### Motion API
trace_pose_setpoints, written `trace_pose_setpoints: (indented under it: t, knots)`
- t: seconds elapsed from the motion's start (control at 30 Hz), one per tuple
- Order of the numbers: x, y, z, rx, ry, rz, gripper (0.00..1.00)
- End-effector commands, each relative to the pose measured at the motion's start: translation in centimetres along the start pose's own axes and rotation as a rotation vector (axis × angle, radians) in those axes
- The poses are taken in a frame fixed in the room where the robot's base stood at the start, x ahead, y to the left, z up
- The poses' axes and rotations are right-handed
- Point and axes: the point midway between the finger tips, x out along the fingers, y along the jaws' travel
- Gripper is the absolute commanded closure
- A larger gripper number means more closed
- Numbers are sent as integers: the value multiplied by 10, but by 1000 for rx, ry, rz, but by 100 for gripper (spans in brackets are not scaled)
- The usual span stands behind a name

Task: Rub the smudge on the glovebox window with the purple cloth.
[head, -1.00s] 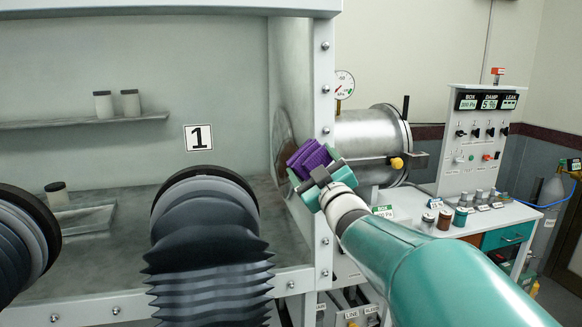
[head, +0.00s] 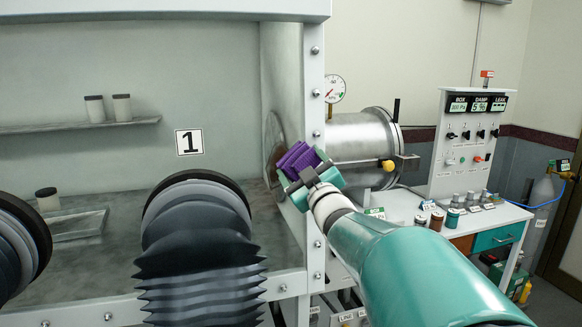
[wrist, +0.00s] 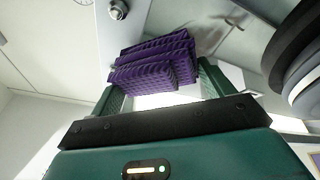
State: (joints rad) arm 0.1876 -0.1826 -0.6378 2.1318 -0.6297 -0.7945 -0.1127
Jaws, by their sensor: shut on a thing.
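The purple cloth (head: 298,158) is a ribbed, folded pad held between the fingers of my gripper (head: 308,174). In the head view it overlaps the right edge of the glovebox window (head: 222,110), by the white frame post. In the wrist view the cloth (wrist: 155,62) sits between the green fingers of my gripper (wrist: 160,92), its front facing the pane. A grey-brown smear, likely the smudge (wrist: 212,38), shows just right of the cloth in the wrist view. I cannot tell whether the cloth touches the glass. I cannot make out the smudge in the head view.
A black glove port with its ribbed glove (head: 198,235) sticks out left of my gripper; another is at the far left. The bolted white post (head: 314,130) and steel antechamber (head: 358,150) are close on the right. A bench with jars (head: 452,218) stands farther right.

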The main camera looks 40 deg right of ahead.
Motion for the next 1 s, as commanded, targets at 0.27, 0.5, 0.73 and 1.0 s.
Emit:
trace_pose_setpoints:
  t: [0.27,0.5,0.73,1.0]
  knots:
    - [5,0,2,0,-1,0,38]
    - [9,-1,4,0,0,0,38]
    - [13,-2,5,0,0,1,38]
    - [15,-5,4,1,1,0,38]
